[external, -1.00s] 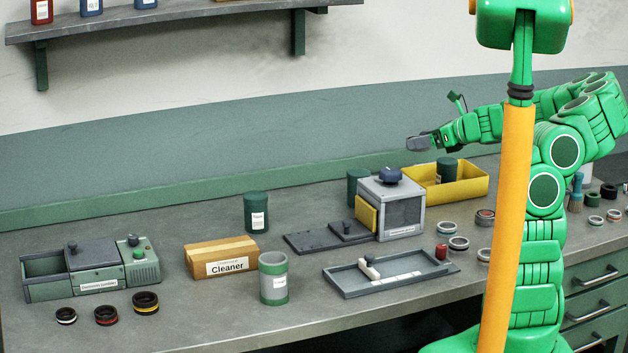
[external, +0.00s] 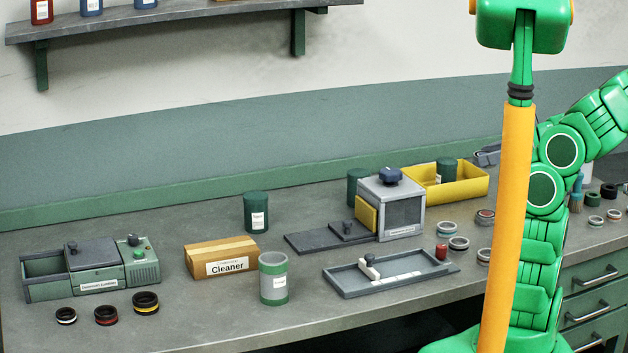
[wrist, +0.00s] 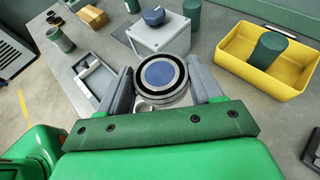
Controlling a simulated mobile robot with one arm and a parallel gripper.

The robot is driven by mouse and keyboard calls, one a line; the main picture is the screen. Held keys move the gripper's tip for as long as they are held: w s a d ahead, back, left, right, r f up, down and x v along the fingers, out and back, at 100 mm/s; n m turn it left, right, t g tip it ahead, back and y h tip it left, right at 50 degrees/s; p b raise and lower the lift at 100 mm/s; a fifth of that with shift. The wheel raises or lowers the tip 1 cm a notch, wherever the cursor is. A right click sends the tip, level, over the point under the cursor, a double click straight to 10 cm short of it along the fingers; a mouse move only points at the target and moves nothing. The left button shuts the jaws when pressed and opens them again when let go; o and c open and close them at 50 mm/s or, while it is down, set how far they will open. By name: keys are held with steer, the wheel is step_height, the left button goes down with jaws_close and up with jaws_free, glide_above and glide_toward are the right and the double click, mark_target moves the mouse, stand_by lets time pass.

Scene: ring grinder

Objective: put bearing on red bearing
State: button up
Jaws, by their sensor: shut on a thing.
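My gripper (wrist: 162,82) is shut on a round bearing (wrist: 162,74) with a dark and silver rim and a blue centre. It holds the bearing between its two grey fingers, above the bench. In the external view my gripper (external: 487,155) shows only partly, behind my orange column and above the right end of the yellow bin; the bearing is hidden there. A black bearing with a red band (external: 106,315) lies flat on the bench at the front left, far from my gripper. It stands between a white-banded ring (external: 66,316) and a yellow-banded ring (external: 146,303).
The yellow bin (external: 465,187) holds a green canister. The grey grinder box (external: 405,215), flat grey tray (external: 385,283), Cleaner box (external: 222,258), green cans and a green-grey machine (external: 95,268) stand along the bench. Several loose rings lie at the right.

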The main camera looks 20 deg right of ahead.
steer(key=s+d, duration=0.1)
steer(key=s, duration=0.4)
glide_above(491, 214)
steer(key=s, duration=0.1)
steer(key=shift+n+g+y, duration=0.3)
steer(key=shift+g, duration=0.1)
steer(key=f, duration=1.2)
steer(key=shift+s+a+f, duration=0.2)
steer(key=shift+a, duration=0.05)
steer(key=shift+w+d+f, duration=0.25)
steer(key=shift+w+f, duration=0.35)
steer(key=shift+f, duration=1.8)
steer(key=shift+f, duration=0.15)
steer(key=o, duration=1.3)
steer(key=shift+c, duration=0.2)
